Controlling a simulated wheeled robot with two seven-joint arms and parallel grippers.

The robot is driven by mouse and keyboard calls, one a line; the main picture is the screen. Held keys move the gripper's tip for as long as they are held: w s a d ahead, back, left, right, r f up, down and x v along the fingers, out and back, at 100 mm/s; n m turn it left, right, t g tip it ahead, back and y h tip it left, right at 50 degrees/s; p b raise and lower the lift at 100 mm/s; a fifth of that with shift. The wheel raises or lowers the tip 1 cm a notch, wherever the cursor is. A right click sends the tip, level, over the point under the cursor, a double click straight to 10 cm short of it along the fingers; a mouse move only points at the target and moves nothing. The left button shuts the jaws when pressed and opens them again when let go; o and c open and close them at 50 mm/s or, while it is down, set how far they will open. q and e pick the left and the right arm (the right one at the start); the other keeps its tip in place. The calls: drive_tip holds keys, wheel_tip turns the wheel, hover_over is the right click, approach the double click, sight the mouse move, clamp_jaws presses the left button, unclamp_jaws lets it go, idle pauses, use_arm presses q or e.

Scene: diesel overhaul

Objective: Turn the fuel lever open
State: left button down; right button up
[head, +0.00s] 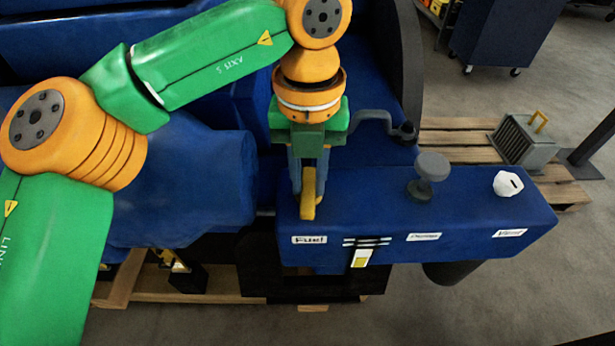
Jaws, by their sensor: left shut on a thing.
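The yellow fuel lever (309,204) stands on the left end of the blue panel box (380,222), above the white label reading "Fuel" (309,240). My left gripper (309,182) points down from above and is shut on the lever. Its fingers hide the lever's upper part. The lever's lower end shows below the fingertips, pointing toward the front edge of the panel. My right gripper is not in view.
Right of the lever, a grey round knob (432,167) and a white knob (508,184) stand on the panel. A grey bent handle (375,120) is behind. A pallet (455,140) carries a grey finned box (522,142). A blue cabinet (505,35) stands at the back.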

sight(309, 185)
use_arm(q)
drive_tip(key=shift+r+n, duration=0.1)
drive_tip(key=shift+n, duration=0.4)
drive_tip(key=c, duration=0.7)
unclamp_jaws()
wheel_tip(309, 185, up, 7)
drive_tip(key=shift+r+p, duration=0.1)
drive_tip(key=shift+p, duration=0.75)
